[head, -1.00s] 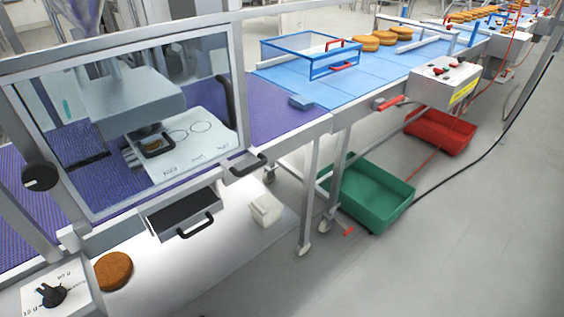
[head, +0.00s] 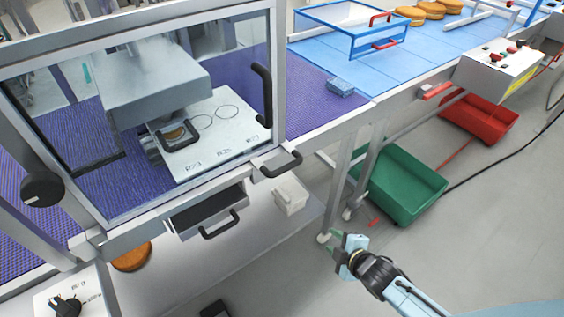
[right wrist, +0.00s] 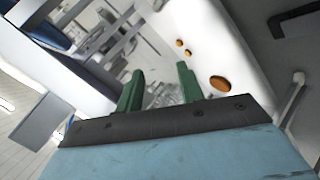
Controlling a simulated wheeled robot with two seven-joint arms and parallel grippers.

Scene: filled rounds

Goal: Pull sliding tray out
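In the head view a white plate (head: 222,125) with printed circles and labels lies inside the clear-walled machine. A black-handled piece with a brown round (head: 175,134) sits on it. A grey bracket with a black handle (head: 283,165) sticks out at the machine's front right corner. Below the front edge a grey drawer-like tray (head: 208,208) with a dark inside and a black handle (head: 220,225) juts out a little. My right gripper (head: 336,246) is open and empty, low and to the right of both handles, touching neither. The right wrist view shows its green fingers (right wrist: 159,70) apart. My left gripper is not seen.
A white bin (head: 290,196) stands below the machine. Green (head: 405,186) and red (head: 478,118) crates lie on the floor at right. A control box (head: 500,66) and a blue-framed guard (head: 350,30) are on the conveyor.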

